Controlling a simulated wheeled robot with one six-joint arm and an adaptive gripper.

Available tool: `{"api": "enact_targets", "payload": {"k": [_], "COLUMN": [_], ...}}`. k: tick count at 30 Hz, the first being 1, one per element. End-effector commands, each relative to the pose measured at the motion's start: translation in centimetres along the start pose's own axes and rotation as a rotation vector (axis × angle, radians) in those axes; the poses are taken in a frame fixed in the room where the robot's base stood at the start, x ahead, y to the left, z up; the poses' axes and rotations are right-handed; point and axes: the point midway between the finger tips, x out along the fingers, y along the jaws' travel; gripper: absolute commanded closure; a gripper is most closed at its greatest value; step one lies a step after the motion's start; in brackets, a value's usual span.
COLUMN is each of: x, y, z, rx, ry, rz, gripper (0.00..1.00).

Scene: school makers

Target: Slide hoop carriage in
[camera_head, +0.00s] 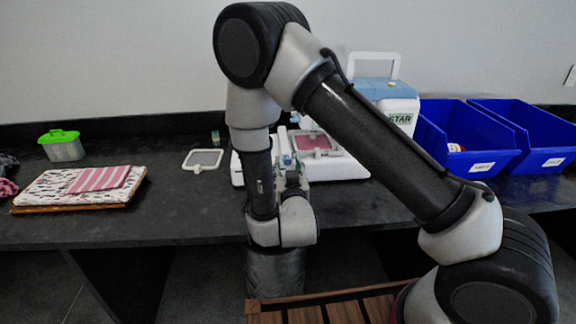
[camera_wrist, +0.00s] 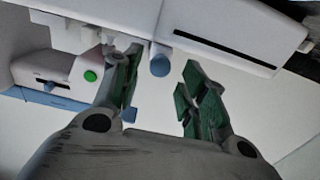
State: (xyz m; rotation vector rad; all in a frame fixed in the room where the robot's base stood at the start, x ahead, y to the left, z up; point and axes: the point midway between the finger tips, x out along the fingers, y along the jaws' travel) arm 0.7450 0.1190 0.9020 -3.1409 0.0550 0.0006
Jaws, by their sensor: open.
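The white and blue sewing machine (camera_head: 392,105) stands on the dark bench behind my arm. A hoop with pink cloth (camera_head: 318,143) sits at its front, partly behind my arm. My gripper (camera_head: 291,178) is at the machine's near left side, mostly hidden by my wrist. In the wrist view my gripper (camera_wrist: 163,80) is open, with its green-padded fingers apart. A small blue knob (camera_wrist: 160,65) shows just beyond the gap between the fingertips, and nothing is clearly held. A white block with a dark slot (camera_wrist: 225,38) lies beyond it; I cannot tell which part is the hoop carriage.
A white empty frame (camera_head: 203,151) lies left of the machine. Folded cloths (camera_head: 80,187) on a board and a green-lidded box (camera_head: 62,147) are farther left. Two blue bins (camera_head: 470,163) stand at right. A green button (camera_wrist: 90,76) shows left of the fingers.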

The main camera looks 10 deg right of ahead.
Motion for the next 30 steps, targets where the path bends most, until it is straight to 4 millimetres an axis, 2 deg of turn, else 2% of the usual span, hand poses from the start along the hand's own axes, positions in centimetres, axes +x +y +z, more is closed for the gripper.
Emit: {"api": "enact_targets", "payload": {"k": [6, 9, 13, 23, 26, 30], "x": [-4.0, -5.3, -6.1, -6.0, -5.0, -2.1], "y": [-0.1, -0.1, 0.0, 0.1, 0.4, 1.4], "z": [0.0, 0.0, 0.0, -0.1, -0.4, -1.5], "rx": [-0.003, -0.002, -0.001, 0.006, 0.043, 0.153], "ry": [-0.001, -0.001, 0.001, -0.006, -0.054, -0.216], "rz": [-0.005, -0.003, -0.002, 0.002, 0.013, 0.024], "gripper": [0.57, 0.57, 0.57, 0.57, 0.57, 0.57]}}
